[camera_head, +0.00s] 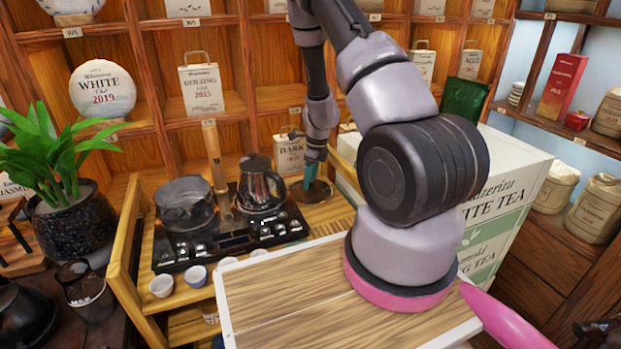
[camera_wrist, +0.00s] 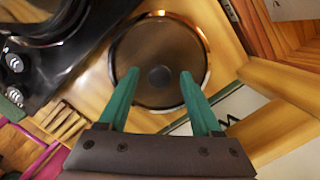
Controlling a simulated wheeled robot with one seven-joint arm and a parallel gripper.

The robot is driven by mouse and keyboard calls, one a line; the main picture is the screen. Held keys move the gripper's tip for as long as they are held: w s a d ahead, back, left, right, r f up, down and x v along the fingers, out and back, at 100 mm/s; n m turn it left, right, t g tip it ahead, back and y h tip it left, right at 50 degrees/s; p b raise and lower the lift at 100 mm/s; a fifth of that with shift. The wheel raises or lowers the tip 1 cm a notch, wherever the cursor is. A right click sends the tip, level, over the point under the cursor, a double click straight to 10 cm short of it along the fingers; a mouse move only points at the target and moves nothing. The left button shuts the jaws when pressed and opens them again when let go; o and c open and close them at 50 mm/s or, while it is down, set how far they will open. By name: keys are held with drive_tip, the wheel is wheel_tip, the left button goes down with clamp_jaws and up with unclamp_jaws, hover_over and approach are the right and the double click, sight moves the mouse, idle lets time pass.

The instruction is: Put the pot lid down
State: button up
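The pot lid (camera_wrist: 160,45) is a round, brownish see-through disc with a shiny metal rim and a dark round knob (camera_wrist: 160,76) at its middle. It lies on the pale wooden top of the cart; in the head view the lid (camera_head: 320,194) shows right of the black stove unit, partly hidden by my gripper (camera_head: 311,174). My gripper has two green fingers (camera_wrist: 159,74). They are spread over the lid, one on each side of the knob, with a visible gap on both sides. Nothing is held between them.
The black stove unit (camera_head: 235,242) carries a dark glass pot (camera_head: 185,208) and a steel kettle (camera_head: 260,186), left of my gripper. Small cups (camera_head: 162,286) stand at its front. A white tea box (camera_head: 505,190) stands to the right, and shelves rise behind.

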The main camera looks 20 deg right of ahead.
wheel_tip(320, 180, up, 12)
drive_tip(key=s+d, duration=0.1)
wheel_tip(320, 180, up, 11)
drive_tip(key=n+t+y, duration=0.1)
drive_tip(key=n+y, duration=0.1)
drive_tip(key=n, duration=0.3)
hover_over(315, 189)
drive_tip(key=s+a, duration=0.2)
drive_tip(key=a, duration=0.2)
drive_tip(key=s+a+r+n+t, duration=0.1)
drive_tip(key=s+a+r+n, duration=0.15)
drive_tip(key=r, duration=0.35)
drive_tip(key=s+a+r+n+t, duration=0.1)
drive_tip(key=s+r+n, duration=0.2)
drive_tip(key=r, duration=0.2)
drive_tip(key=s+a+r+n+t, duration=0.1)
drive_tip(key=s+r+n, duration=0.5)
drive_tip(key=s, duration=0.2)
drive_tip(key=s+a+r+n+t+h, duration=0.1)
drive_tip(key=s+r+n+t, duration=0.1)
drive_tip(key=s+r+n, duration=0.4)
drive_tip(key=s, duration=0.3)
drive_tip(key=shift+a, duration=0.4)
